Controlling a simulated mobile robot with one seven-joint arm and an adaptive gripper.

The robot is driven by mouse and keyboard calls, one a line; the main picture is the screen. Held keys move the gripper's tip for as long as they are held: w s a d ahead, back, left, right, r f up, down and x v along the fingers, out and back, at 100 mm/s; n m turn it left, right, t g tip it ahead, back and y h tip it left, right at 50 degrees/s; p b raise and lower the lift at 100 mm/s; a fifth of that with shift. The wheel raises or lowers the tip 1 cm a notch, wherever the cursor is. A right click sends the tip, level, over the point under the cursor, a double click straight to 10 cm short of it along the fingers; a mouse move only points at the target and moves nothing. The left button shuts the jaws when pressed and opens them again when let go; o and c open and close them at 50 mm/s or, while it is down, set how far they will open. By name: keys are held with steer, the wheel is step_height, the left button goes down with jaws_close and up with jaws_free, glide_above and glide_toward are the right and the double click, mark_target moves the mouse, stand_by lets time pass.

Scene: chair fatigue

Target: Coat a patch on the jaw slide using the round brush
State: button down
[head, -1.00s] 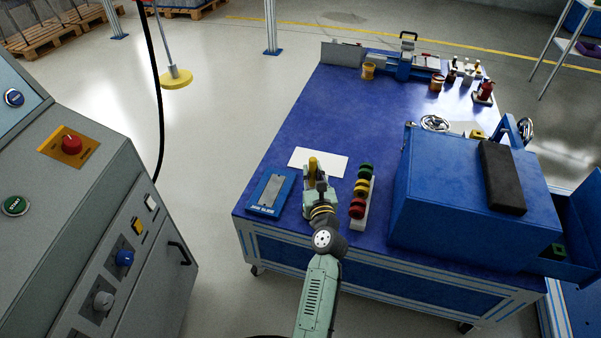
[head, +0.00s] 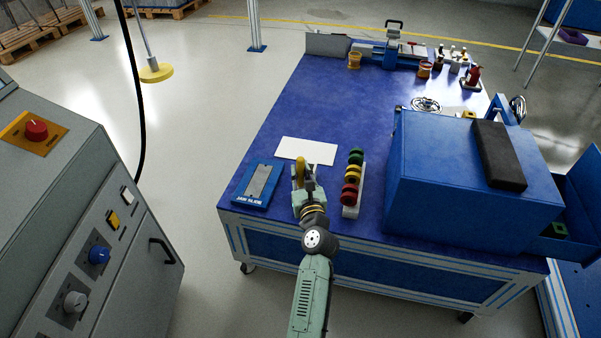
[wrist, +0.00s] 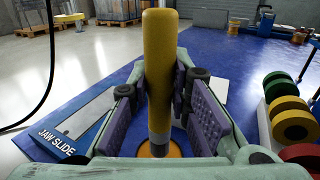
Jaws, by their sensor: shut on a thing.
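The jaw slide (head: 258,184) is a blue plate with a grey metal strip, lying at the near left corner of the blue table; its lettered edge (wrist: 62,140) shows at the left in the wrist view. My gripper (head: 303,183) is just right of the plate, apart from it. In the wrist view the purple pads of my gripper (wrist: 165,100) are shut on a yellow upright handle (wrist: 160,60), which I take to be the round brush. Its lower end goes down to an orange round shape (wrist: 175,151); the bristles are hidden.
A white sheet (head: 306,151) lies beyond my gripper. A rack of red, yellow and green discs (head: 352,180) stands close on the right. A large blue box (head: 440,190) is farther right. Orange pots (head: 355,60) and a vise (head: 392,52) stand at the far end. The table's middle is clear.

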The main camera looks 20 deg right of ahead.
mark_target(300, 158)
steer(key=shift+f, duration=0.7)
stand_by(2.1)
steer(key=shift+r, duration=0.15)
step_height(300, 158, up, 7)
steer(key=p, duration=0.7)
stand_by(0.8)
